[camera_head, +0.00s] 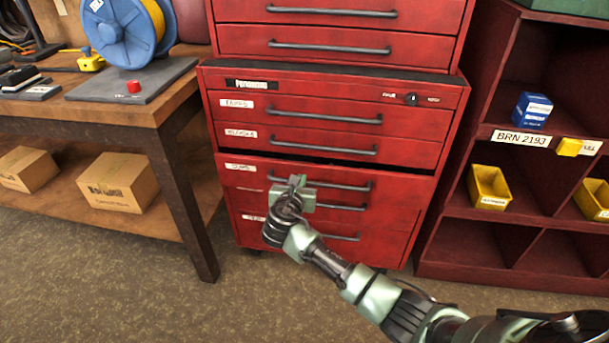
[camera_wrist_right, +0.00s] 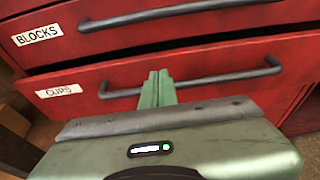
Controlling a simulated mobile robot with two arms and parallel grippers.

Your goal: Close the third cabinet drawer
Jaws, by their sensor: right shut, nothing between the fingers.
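The red cabinet's third drawer (camera_head: 395,187), labelled CUPS in the right wrist view (camera_wrist_right: 225,62), stands slightly out, with a dark gap along its top edge. Its dark bar handle (camera_head: 345,186) also shows in the wrist view (camera_wrist_right: 225,78). My right gripper (camera_head: 296,182) is shut and empty in front of this drawer, left of its middle. In the wrist view its green fingers (camera_wrist_right: 157,88) are together and overlap the handle; I cannot tell whether they touch it. The gripper hides part of the drawer front and handle. My left gripper is not in view.
The BLOCKS drawer (camera_head: 400,151) above looks shut. A wooden workbench (camera_head: 150,108) with a blue reel (camera_head: 115,35) stands left, its leg near the cabinet. A dark red shelf (camera_head: 450,235) with yellow bins (camera_head: 489,187) stands right. The floor (camera_head: 130,280) in front is clear.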

